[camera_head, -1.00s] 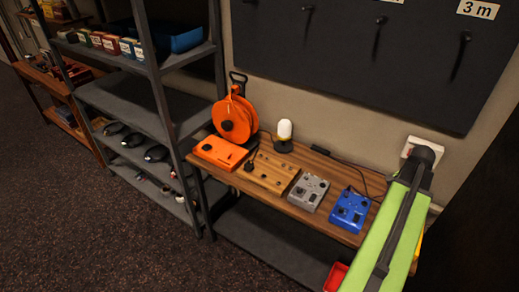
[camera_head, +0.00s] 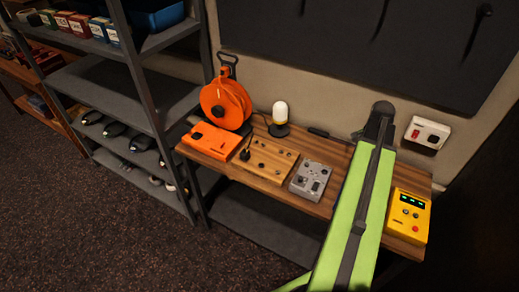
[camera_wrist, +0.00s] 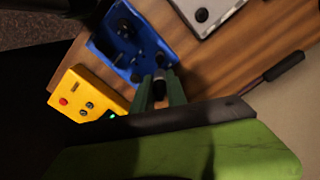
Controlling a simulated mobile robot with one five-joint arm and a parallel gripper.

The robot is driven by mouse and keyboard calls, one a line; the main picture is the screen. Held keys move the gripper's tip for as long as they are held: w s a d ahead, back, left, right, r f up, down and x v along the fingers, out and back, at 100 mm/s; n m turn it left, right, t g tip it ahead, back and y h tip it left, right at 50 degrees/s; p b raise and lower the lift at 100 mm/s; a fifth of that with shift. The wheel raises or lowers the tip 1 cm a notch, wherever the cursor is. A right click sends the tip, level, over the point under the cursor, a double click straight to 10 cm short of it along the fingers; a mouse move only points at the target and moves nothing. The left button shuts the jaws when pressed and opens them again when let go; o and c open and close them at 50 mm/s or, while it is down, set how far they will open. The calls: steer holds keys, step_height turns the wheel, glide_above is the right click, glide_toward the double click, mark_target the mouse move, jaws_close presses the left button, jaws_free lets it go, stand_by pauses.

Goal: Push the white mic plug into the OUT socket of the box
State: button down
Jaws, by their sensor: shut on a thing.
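My gripper (camera_wrist: 158,80) shows in the wrist view, its two green fingers shut on a small dark plug (camera_wrist: 160,88); no white marking on it can be made out. The fingertips are close beside the edge of a blue box (camera_wrist: 128,42) with dark sockets and knobs; I cannot tell whether the plug touches it. My green arm covers the blue box and the gripper in the head view. A yellow box (camera_head: 408,216) with a lit display stands right of my arm; it is also in the wrist view (camera_wrist: 90,103). No OUT label is readable.
On the wooden bench stand an orange reel (camera_head: 226,104), an orange box (camera_head: 212,140), a wooden box (camera_head: 264,160), a grey box (camera_head: 311,179) and a lamp (camera_head: 280,116). A wall socket (camera_head: 427,134) is behind. A grey shelf rack (camera_head: 135,75) stands left.

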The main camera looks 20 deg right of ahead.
steer(key=w+a+f+n+b, duration=0.1)
steer(key=w+a+n, duration=0.2)
steer(key=w+a, duration=1.05)
steer(key=w+a+f+n+b, duration=0.1)
steer(key=w+a+f+n, duration=0.15)
steer(key=w+a, duration=1.1)
steer(key=s+d+r+p, duration=0.2)
steer(key=s+d+r, duration=0.1)
steer(key=s+d, duration=0.75)
steer(key=s+d+r+p, duration=0.2)
steer(key=s+d, duration=0.8)
steer(key=s, duration=0.2)
steer(key=s+d+r+p, duration=0.2)
steer(key=s+d+r, duration=0.1)
steer(key=s+d, duration=0.75)
steer(key=shift+n, duration=0.25)
steer(key=f+b, duration=0.5)
steer(key=a+f+b, duration=0.1)
steer(key=f+b, duration=0.1)
steer(key=f, duration=0.1)
steer(key=shift+s+f, duration=0.1)
steer(key=shift+s, duration=0.15)
steer(key=shift+f+b, duration=0.65)
steer(key=shift+b, duration=0.2)
steer(key=shift+r, duration=0.1)
